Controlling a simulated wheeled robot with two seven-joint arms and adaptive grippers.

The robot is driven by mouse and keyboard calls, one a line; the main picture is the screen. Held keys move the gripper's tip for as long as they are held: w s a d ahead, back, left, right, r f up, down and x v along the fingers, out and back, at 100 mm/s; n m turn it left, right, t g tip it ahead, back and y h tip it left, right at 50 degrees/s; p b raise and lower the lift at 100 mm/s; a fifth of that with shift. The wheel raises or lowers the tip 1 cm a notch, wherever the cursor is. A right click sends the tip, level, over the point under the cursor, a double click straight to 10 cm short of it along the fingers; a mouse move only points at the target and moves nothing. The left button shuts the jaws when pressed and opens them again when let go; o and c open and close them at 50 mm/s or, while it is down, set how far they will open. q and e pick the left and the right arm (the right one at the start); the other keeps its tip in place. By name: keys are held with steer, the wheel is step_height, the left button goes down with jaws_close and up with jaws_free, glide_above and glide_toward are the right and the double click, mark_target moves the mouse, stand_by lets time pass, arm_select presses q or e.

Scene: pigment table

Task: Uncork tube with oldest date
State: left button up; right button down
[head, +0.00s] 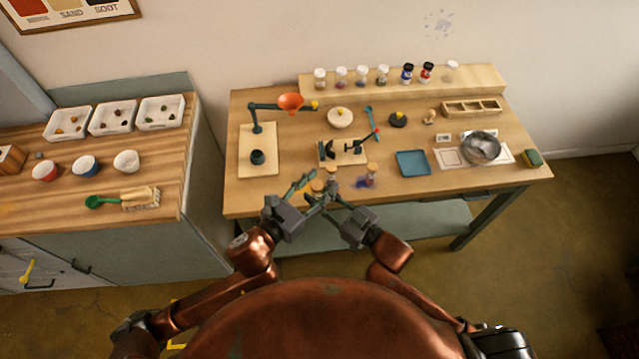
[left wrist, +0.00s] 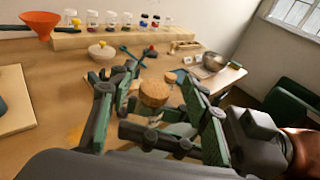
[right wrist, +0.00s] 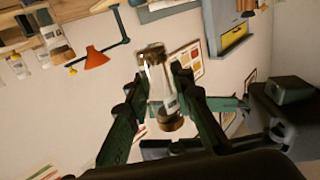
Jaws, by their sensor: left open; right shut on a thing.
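My right gripper (right wrist: 155,100) is shut on a glass tube (right wrist: 160,82) with a pale label, too small to read, and brown matter at one end. The tube's cork (right wrist: 172,123) also shows in the left wrist view (left wrist: 154,93). My left gripper (left wrist: 155,95) is open, with its fingers on either side of the cork; I cannot tell whether they touch it. In the head view both grippers meet over the table's front edge, the left (head: 308,188) beside the right (head: 332,196). Another corked tube (head: 371,178) stands on the table to the right.
Behind the grippers is a dark stand (head: 342,152). A blue tray (head: 412,163) and a metal bowl (head: 481,147) lie to the right. An orange funnel (head: 291,101) on an arm is at the left. Several jars stand on the rear shelf (head: 400,82).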

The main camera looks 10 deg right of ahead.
arm_select(q)
jaws_close()
stand_by(0.3)
stand_by(0.3)
steer(key=shift+r, duration=0.2)
stand_by(0.5)
steer(key=shift+r, duration=0.95)
